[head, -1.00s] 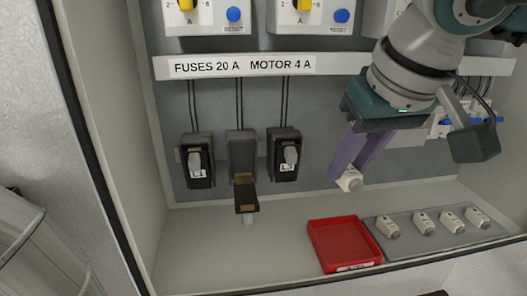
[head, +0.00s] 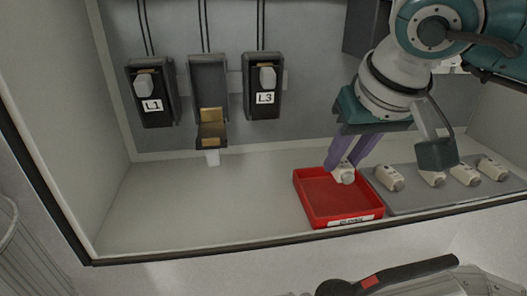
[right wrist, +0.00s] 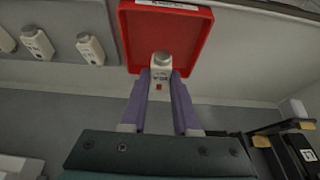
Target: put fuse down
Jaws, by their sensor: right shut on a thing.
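My right gripper (head: 343,169) has purple fingers and is shut on a white fuse (head: 344,175). It holds the fuse at the back right of the red tray (head: 318,215). In the right wrist view the fuse (right wrist: 161,74) sits between the fingertips (right wrist: 161,82), overlapping the near edge of the red tray (right wrist: 187,40). I cannot tell whether the fuse touches the tray. The visible tray floor is empty. My left gripper is not in view.
A grey rack (head: 410,200) with several white fuses stands right of the tray. On the back wall, the L1 holder (head: 150,95) and L3 holder (head: 262,88) flank a middle holder (head: 208,100) hanging open. The cabinet floor (head: 220,200) left of the tray is clear.

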